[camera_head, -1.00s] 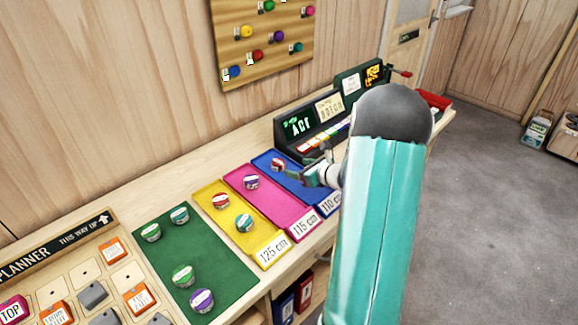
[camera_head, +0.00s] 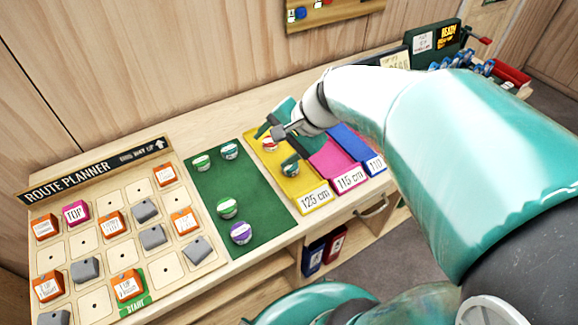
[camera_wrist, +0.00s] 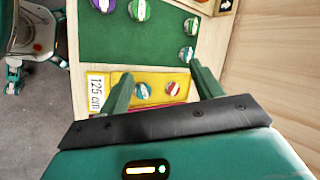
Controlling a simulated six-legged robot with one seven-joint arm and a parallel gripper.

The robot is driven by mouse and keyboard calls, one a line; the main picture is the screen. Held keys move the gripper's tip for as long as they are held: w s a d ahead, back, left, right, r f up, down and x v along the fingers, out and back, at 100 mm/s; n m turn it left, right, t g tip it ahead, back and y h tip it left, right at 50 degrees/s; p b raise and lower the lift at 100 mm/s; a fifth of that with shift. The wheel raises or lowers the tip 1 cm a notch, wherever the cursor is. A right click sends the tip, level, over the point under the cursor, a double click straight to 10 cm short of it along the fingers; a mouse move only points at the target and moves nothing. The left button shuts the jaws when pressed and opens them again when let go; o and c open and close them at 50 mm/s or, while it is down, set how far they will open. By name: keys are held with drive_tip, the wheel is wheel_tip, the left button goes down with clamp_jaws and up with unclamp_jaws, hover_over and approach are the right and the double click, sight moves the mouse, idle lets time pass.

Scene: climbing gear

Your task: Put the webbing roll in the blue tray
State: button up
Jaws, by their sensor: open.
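Several webbing rolls are in view; which one the task means is not clear. The yellow 125 cm tray (camera_head: 298,186) holds a red-and-white roll (camera_head: 270,145) and a teal roll (camera_head: 290,168). The blue tray (camera_head: 357,146) is at the right, partly hidden by my arm. My gripper (camera_head: 270,130) is open and empty above the yellow tray's back end. In the wrist view the yellow-tray rolls appear between its fingers (camera_wrist: 162,85).
A magenta 115 cm tray (camera_head: 334,163) lies between the yellow and blue trays. The route planner board (camera_head: 115,192) with several blocks is at the left. A console (camera_head: 433,45) stands at the back right.

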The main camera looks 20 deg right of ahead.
drive_tip(key=s+a+r+n+h, duration=0.1)
drive_tip(key=s+r+n+h, duration=0.3)
drive_tip(key=s+n, duration=0.7)
drive_tip(key=shift+a+r+t+h, duration=0.15)
drive_tip(key=shift+a+t+h, duration=0.25)
drive_tip(key=shift+h, duration=0.1)
